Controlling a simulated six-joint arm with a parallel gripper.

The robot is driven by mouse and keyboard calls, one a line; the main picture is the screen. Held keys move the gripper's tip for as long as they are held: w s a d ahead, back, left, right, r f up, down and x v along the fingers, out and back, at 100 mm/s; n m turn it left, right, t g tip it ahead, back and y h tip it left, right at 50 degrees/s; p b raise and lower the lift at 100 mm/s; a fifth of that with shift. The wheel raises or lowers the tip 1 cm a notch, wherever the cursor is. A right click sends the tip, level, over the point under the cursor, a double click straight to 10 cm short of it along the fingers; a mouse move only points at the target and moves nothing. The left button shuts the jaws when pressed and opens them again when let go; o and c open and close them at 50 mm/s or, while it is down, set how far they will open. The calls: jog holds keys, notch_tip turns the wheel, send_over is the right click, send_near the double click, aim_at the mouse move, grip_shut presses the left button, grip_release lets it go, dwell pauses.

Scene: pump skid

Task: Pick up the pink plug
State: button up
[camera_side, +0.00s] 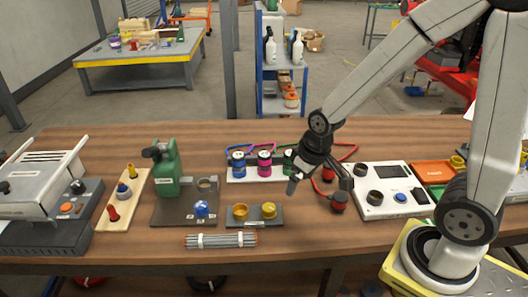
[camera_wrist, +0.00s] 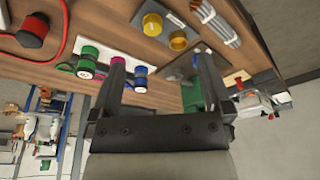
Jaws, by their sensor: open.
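The pink plug (camera_side: 264,165) stands upright on a white strip at the back middle of the bench, just right of a blue plug (camera_side: 238,163). A pink cord shows behind it. In the wrist view the pink plug (camera_wrist: 140,84) shows beside the blue plug (camera_wrist: 141,71), near my left finger. My gripper (camera_side: 318,186) is open and empty, above the bench to the right of the pink plug. Both fingers of my gripper (camera_wrist: 160,62) show in the wrist view, with nothing between them.
A green plug (camera_side: 289,158) stands right of the pink plug, partly behind my gripper. A red plug (camera_side: 338,202) is below my gripper to the right. A base with yellow caps (camera_side: 269,210) and a rod bundle (camera_side: 221,240) lie in front. A green pump (camera_side: 167,172) stands left.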

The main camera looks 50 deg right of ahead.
jog(key=w+d+f+n, duration=0.1)
jog(key=w+d+f, duration=0.15)
jog(key=w, duration=0.45)
jog(key=w+d+f, duration=0.1)
jog(key=w+d, duration=0.3)
jog(key=w, duration=0.2)
jog(key=n+t, duration=0.1)
jog(key=t, duration=0.1)
send_near(267, 155)
jog(key=shift+y, duration=0.4)
jog(key=x, duration=0.2)
jog(key=d+x, duration=0.1)
jog(key=x, duration=0.1)
jog(key=shift+w+f, duration=0.15)
jog(key=shift+f, duration=0.15)
jog(key=shift+f, duration=0.1)
jog(key=shift+x, duration=1.2)
jog(key=shift+a+f, duration=0.1)
jog(key=shift+x, duration=2.55)
